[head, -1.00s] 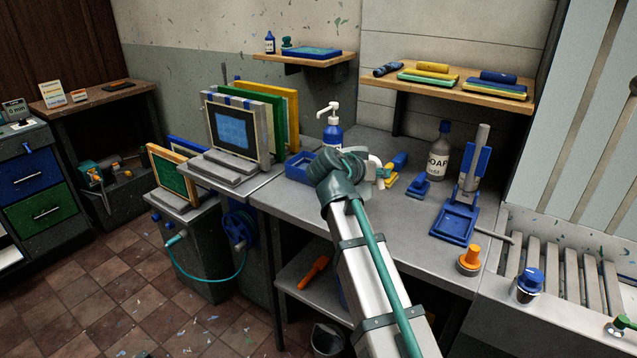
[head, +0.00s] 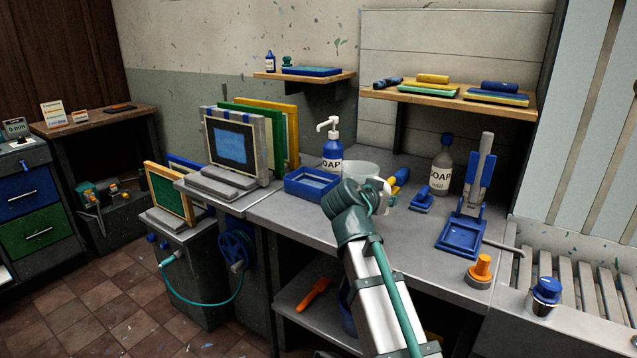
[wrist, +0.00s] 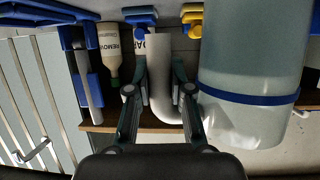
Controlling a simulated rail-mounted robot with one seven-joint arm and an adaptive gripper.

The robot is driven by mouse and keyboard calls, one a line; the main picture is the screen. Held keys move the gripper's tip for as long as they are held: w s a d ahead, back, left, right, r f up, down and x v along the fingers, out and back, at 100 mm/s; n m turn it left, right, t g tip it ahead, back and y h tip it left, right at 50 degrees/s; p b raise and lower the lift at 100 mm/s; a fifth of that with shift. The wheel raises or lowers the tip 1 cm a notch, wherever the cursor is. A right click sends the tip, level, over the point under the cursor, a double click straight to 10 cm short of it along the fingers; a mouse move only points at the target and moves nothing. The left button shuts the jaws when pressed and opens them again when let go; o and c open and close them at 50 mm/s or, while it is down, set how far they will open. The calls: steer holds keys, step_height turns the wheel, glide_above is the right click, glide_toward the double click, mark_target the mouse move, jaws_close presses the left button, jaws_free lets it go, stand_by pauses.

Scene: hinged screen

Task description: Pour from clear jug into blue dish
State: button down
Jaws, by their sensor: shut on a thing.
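The clear jug (head: 360,170) stands out pale behind my gripper in the head view, just right of the blue dish. In the wrist view the jug (wrist: 250,70) is large at the right, looks upright, and has a blue band and cloudy contents. My gripper (head: 374,190) is shut on the jug's white handle (wrist: 160,75), with one finger on each side of it in the wrist view (wrist: 160,95). The blue dish (head: 290,186) is a shallow rectangular tray on the grey bench. The jug's base is hidden in the head view, so I cannot tell whether it touches the bench.
A blue soap pump bottle (head: 332,155) stands close behind the dish and jug. A grey refill bottle (head: 441,168) and a blue hinged stand (head: 462,232) are to the right. The screen frame (head: 238,145) is left of the dish.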

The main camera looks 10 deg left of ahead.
steer(key=shift+r+p, duration=1.25)
steer(key=shift+r, duration=1.35)
